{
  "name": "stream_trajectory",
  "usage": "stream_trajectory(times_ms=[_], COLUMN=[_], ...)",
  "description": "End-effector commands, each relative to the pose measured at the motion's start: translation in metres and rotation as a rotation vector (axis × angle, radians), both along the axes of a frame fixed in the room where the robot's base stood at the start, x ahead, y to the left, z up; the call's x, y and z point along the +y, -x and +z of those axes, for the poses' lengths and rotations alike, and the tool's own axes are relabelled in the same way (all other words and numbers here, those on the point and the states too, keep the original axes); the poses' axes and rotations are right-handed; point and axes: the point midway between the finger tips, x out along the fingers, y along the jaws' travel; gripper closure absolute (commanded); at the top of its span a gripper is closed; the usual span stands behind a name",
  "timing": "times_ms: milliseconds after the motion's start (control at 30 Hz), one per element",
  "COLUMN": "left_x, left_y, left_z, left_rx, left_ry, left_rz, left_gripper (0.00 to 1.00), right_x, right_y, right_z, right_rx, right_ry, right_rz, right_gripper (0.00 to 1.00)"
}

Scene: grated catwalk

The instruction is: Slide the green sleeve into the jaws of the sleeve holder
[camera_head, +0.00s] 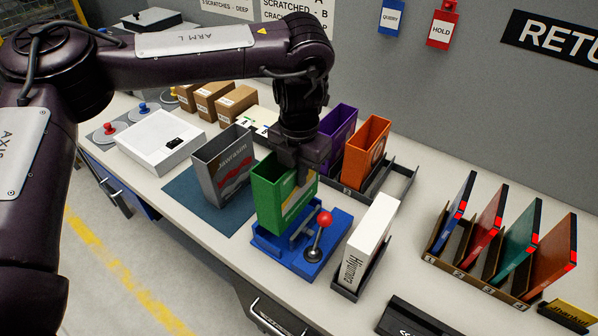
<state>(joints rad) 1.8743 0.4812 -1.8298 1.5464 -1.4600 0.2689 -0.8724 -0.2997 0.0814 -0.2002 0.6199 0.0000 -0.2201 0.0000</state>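The green sleeve (268,208) is upright with its open end up. It is at the blue sleeve holder (318,262), which has a lever with a red knob (324,218) on its right side. The sleeve's lower end is over the rear left part of the holder; I cannot tell whether it is between the jaws or just above them. My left gripper (304,174) reaches down from above and is shut on the sleeve's upper right edge. The contact is partly hidden by the gripper body. My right gripper is out of view.
A grey sleeve (223,166) stands on a dark mat (180,190) to the left. Purple (338,132) and orange (367,150) sleeves stand in a black rack behind. A white box (371,240) stands close right of the holder. Thin coloured cases fill a rack (480,278) farther right.

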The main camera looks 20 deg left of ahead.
Motion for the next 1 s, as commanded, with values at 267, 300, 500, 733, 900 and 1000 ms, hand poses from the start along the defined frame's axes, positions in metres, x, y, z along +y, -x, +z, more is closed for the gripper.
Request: stream_trajectory(times_ms=[267,300,500,733,900,1000], left_x=[0.0001,0.0001,0.0002,0.0002,0.0002,0.0002], left_y=[0.0000,0.0000,-0.0001,-0.0001,-0.0001,0.0000], left_z=[0.0008,0.0010,0.0011,0.0001,0.0001,0.0002], left_rx=[0.000,0.000,-0.001,-0.001,0.000,0.000], left_ry=[0.000,0.000,0.000,-0.001,0.000,0.000], left_rz=[0.000,0.000,0.000,0.000,0.000,0.000], left_gripper=[1.00,1.00,1.00,1.00,1.00,1.00], right_x=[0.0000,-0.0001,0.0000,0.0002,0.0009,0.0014], right_y=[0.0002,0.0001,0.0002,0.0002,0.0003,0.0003], right_z=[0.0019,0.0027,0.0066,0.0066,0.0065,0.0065], right_rx=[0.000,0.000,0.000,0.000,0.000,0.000], right_ry=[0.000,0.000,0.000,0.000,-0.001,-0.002], right_rz=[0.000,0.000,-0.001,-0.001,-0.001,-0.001], right_gripper=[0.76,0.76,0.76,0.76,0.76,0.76])
